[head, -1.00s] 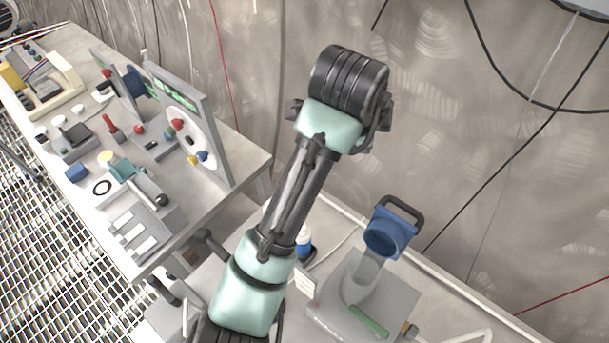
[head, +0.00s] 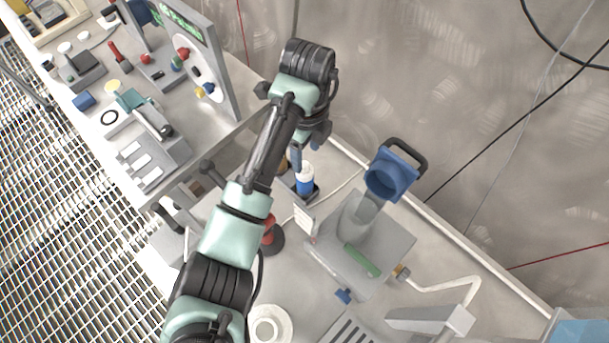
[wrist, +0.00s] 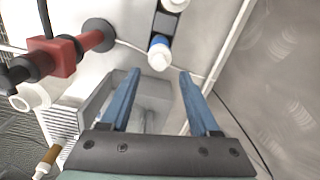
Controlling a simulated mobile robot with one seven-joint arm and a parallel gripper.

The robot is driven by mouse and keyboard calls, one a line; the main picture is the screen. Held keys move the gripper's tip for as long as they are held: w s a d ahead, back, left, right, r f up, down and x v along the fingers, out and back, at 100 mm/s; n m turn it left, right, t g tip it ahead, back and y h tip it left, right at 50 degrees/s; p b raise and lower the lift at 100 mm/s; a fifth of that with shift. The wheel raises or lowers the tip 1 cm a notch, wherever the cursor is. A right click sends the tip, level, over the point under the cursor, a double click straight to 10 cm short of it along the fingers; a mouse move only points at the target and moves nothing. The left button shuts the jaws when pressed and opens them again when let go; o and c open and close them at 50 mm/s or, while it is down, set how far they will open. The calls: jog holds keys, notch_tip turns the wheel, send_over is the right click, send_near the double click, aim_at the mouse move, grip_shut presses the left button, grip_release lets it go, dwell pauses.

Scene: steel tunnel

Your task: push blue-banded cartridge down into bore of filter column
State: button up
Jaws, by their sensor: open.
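The blue-banded cartridge (head: 305,179), white with a blue band, stands in a dark holder (head: 313,195) on the bench. In the wrist view the cartridge (wrist: 159,52) appears just beyond my fingertips, between their lines. My gripper (head: 308,156) is open and empty, its two blue fingers pointing down near the cartridge; both fingers also show in the wrist view (wrist: 160,75). The filter column (head: 354,218) is a pale cylinder on a grey base, right of the cartridge. Its blue hinged cap (head: 391,174) is swung up. The inside of the bore cannot be made out.
A white tag (head: 304,222) stands between holder and column. A red-and-black fitting (head: 269,233) is left of the column; a red valve (wrist: 68,56) shows in the wrist view. A grey dial panel (head: 200,60) stands on the left bench. The wall runs close behind.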

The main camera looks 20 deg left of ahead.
aim_at(305, 164)
notch_tip(305, 164, down, 4)
jog(key=shift+a+f+p, duration=0.15)
jog(key=shift+f+p, duration=0.1)
jog(key=shift+p, duration=0.2)
jog(key=shift+c, duration=0.2)
grip_shut()
dwell(1.0)
